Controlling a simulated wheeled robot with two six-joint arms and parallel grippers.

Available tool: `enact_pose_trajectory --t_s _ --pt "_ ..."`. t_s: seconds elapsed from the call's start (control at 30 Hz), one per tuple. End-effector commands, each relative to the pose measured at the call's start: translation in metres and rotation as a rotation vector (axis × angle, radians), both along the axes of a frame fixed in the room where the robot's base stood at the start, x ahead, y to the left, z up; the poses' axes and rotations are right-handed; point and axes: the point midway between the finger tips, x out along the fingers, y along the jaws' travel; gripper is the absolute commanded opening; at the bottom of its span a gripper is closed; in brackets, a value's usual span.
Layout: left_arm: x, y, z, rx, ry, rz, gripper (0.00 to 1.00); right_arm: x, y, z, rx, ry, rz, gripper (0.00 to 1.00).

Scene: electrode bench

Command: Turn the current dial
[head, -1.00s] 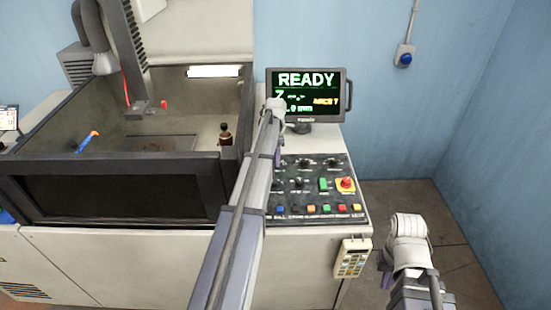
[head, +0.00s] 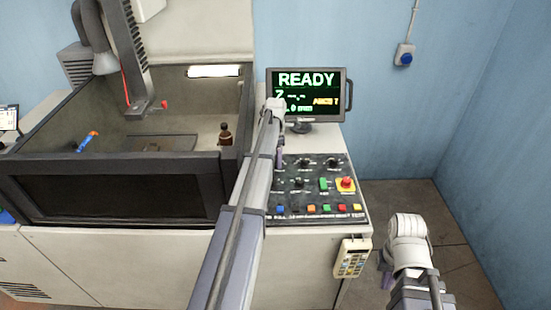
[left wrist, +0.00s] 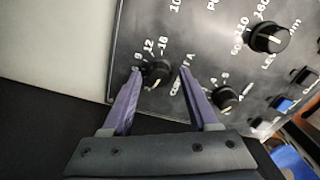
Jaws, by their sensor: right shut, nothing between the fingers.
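The current dial (left wrist: 157,73) is a black knob with a pale pointer line on the dark control panel, with "12", "16" and a label ending in "A" around it. In the left wrist view my left gripper (left wrist: 160,72) is open, with one purple finger on each side of this knob. I cannot tell whether the fingers touch it. In the head view my left gripper (head: 280,153) is over the panel's left edge, and my arm hides the dial. My right gripper (head: 387,274) is shut and empty, low at the right, away from the panel.
Close to the dial are a second small knob (left wrist: 225,98) and a larger knob (left wrist: 268,38). The panel also has a red emergency button (head: 345,183) and a row of coloured buttons. A screen (head: 306,92) reading "READY" stands behind. A keypad (head: 352,258) hangs at the front.

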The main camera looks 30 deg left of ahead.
Motion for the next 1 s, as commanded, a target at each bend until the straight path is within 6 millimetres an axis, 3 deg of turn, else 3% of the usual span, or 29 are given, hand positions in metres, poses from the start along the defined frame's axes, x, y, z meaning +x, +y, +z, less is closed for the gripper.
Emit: enact_pose_trajectory --t_s 0.47,1.0 --pt "0.001 0.0 0.007 0.0 -0.001 -0.001 0.66 0.0 0.0 0.007 0.0 0.0 0.0 0.0" --pt "0.0 0.0 0.071 0.001 -0.001 0.0 0.66 0.0 0.0 0.071 0.0 0.0 0.001 0.0"
